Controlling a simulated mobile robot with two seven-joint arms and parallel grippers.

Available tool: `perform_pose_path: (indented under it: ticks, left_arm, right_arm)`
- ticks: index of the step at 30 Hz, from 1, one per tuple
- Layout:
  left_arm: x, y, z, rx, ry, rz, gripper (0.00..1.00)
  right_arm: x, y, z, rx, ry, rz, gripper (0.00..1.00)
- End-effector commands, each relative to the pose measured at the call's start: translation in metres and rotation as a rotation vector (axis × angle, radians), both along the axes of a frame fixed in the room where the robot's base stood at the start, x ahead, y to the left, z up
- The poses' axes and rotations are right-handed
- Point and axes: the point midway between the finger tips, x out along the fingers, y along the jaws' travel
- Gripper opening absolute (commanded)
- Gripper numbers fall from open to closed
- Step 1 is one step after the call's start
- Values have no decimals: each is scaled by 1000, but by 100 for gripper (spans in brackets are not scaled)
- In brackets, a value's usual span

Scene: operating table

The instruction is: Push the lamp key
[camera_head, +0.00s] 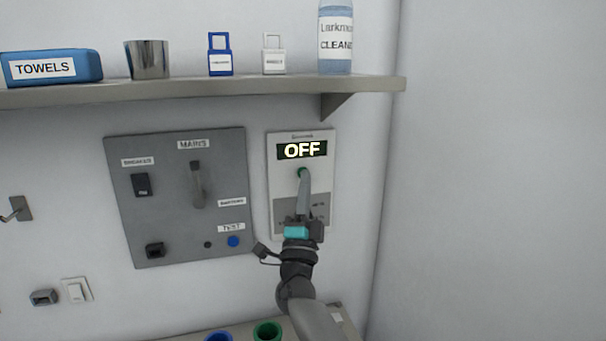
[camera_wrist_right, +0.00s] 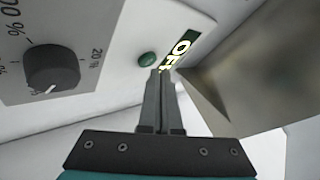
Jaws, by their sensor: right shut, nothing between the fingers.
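A pale wall panel (camera_head: 274,160) has a lit display (camera_head: 302,149) reading OFF. Below the display is a round green key (camera_head: 302,170), which also shows in the wrist view (camera_wrist_right: 147,59). My right gripper (camera_head: 304,178) is shut and empty, pointing up at the panel with its fingertips just below the green key. In the wrist view its fingertips (camera_wrist_right: 161,72) appear close beside the key; I cannot tell whether they touch it. A black dial (camera_wrist_right: 52,68) with percent marks sits on the panel's grey lower part. My left gripper is not in view.
A grey MAINS panel (camera_head: 170,230) with a lever and switches is left of the pale panel. A shelf (camera_head: 200,91) above holds a towels pack (camera_head: 52,67), a metal cup (camera_head: 147,59), two padlocks and a bottle (camera_head: 335,40). A white switch (camera_head: 77,290) is lower left.

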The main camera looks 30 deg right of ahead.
Motion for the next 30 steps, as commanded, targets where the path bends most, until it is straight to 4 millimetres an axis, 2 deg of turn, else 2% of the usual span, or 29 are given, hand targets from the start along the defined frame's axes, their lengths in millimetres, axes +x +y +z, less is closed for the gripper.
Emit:
perform_pose_path:
  ticks: [30]
  left_arm:
    - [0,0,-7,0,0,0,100]
  right_arm:
    - [9,-2,0,0,0,0,0]
